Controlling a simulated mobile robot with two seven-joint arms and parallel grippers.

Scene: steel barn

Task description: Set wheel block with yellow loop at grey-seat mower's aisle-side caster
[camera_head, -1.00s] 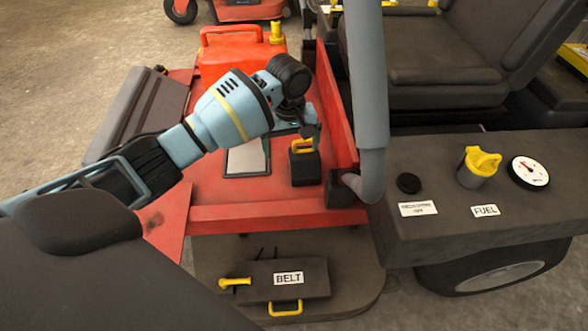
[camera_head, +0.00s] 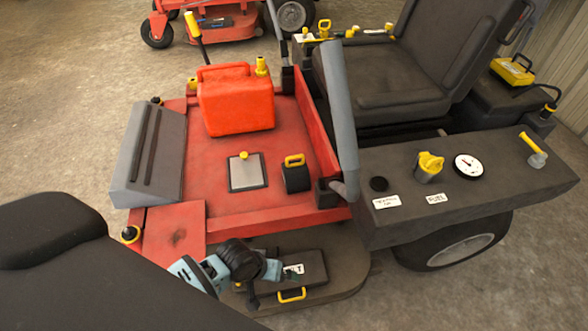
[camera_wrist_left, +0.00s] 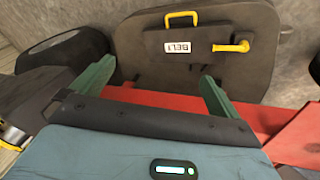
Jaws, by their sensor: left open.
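The black wheel block with a yellow loop (camera_head: 296,178) sits upright on the red deck (camera_head: 225,205) of the grey-seat mower, beside the red frame rail. The grey seat (camera_head: 375,85) is at the upper right in the head view. My left gripper (camera_head: 268,280) is open and empty over the dark BELT cover, nearer to me than the block and apart from it. In the left wrist view its two green fingers (camera_wrist_left: 157,72) are spread, with the BELT cover (camera_wrist_left: 200,50) beyond them. The block is not seen there. I cannot make out the aisle-side caster wheel. My right gripper is out of view.
A red fuel can (camera_head: 235,105) and a grey plate with a yellow knob (camera_head: 247,172) are on the deck. A grey side console (camera_head: 465,190) is at right. Another red mower (camera_head: 215,22) stands behind. Open concrete floor (camera_head: 75,100) lies to the left.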

